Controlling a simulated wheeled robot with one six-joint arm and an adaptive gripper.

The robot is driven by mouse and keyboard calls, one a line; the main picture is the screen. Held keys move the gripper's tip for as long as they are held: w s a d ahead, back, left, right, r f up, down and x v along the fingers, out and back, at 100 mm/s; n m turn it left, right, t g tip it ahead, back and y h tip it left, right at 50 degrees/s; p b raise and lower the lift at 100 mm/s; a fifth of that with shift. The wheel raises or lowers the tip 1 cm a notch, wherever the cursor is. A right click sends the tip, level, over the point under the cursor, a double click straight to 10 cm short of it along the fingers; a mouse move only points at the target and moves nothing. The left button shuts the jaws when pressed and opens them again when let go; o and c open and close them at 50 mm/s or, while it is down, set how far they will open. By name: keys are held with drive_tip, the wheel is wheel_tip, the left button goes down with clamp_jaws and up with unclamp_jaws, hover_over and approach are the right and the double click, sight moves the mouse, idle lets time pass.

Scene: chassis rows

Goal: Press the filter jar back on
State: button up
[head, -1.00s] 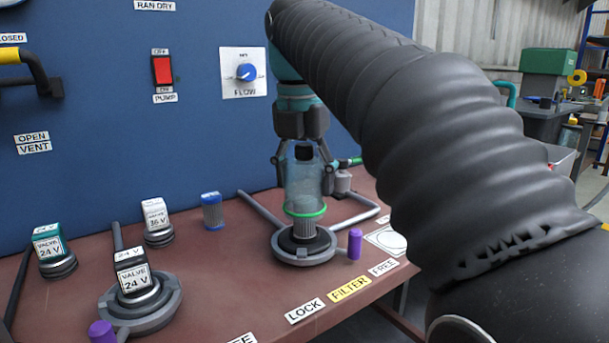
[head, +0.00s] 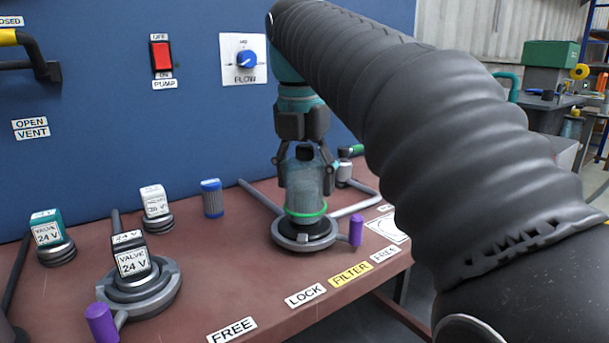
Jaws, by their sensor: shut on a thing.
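The filter jar (head: 305,188) is a clear, upright cylinder with a dark top and a green ring at its lower rim. My gripper (head: 305,174) is shut on it from above, with a finger on each side. The jar stands over the round grey and black filter base (head: 304,234), its green ring just above or at the black seat; I cannot tell if it is fully seated. The base's lever ends in a purple knob (head: 356,230) on the right, near the FILTER label (head: 350,274).
A second ring base with a 24 V valve block (head: 132,263) and purple knob stands at the left front. The blue panel (head: 120,110) closes off the back.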

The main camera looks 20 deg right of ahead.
sight(303, 146)
drive_tip(key=shift+f+b, duration=0.55)
drive_tip(key=shift+f, duration=0.35)
drive_tip(key=o, duration=1.3)
drive_tip(key=shift+c, duration=0.2)
drive_tip(key=shift+s+a+r, duration=0.1)
drive_tip(key=shift+r, duration=1.15)
drive_tip(key=shift+s+a+r, duration=0.15)
drive_tip(key=shift+r, duration=1.05)
drive_tip(key=shift+s+a+r, duration=0.1)
drive_tip(key=shift+r, duration=1.15)
